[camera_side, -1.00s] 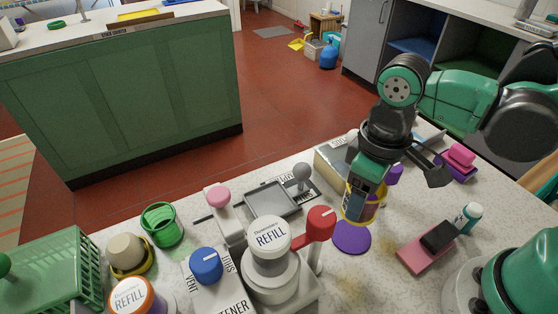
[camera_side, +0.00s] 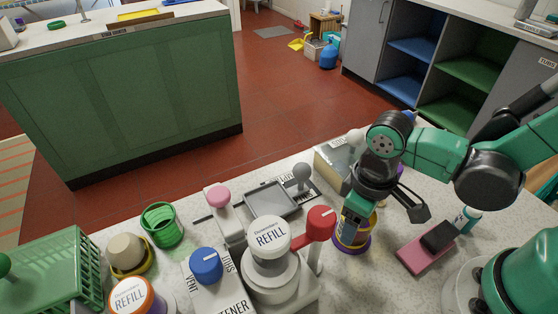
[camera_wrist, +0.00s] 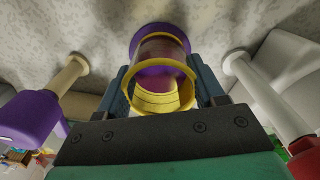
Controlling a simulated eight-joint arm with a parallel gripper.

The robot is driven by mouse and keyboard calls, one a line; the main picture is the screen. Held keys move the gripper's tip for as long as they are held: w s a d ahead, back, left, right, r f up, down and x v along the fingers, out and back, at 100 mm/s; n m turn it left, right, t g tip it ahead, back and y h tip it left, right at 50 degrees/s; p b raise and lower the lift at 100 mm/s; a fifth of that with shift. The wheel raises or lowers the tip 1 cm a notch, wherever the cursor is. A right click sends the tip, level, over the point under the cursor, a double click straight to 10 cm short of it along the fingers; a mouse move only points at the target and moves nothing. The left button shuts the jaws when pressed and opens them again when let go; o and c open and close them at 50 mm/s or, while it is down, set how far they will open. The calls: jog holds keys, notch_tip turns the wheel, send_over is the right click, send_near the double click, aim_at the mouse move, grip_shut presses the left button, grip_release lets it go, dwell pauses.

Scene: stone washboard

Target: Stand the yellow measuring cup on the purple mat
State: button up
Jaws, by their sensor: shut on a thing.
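The yellow measuring cup (camera_side: 351,239) is a clear cup with yellow rims and base. It is upright at the purple mat (camera_side: 367,244), over its middle; the mat's edge shows around its foot. I cannot tell whether the base touches the mat. My gripper (camera_side: 358,212) points down and is shut on the cup. In the wrist view the cup (camera_wrist: 163,101) sits between both fingers, and the purple mat (camera_wrist: 138,70) shows beyond it and partly through it.
A red-handled lever (camera_side: 320,222) and the refill dispenser (camera_side: 270,265) stand close on the left. A grey tray (camera_side: 270,200) is behind left.

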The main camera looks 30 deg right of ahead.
jog(key=o, duration=1.3)
jog(key=shift+r, duration=2.6)
jog(key=shift+w+d+r, duration=0.1)
jog(key=shift+w+r, duration=0.1)
jog(key=w+d+r+m+t, duration=0.4)
jog(key=w+d+r+t, duration=0.1)
jog(key=d+r+t, duration=0.1)
jog(key=d+t, duration=0.1)
jog(key=d, duration=0.1)
jog(key=shift+d+m, duration=0.3)
jog(key=shift+d, duration=0.1)
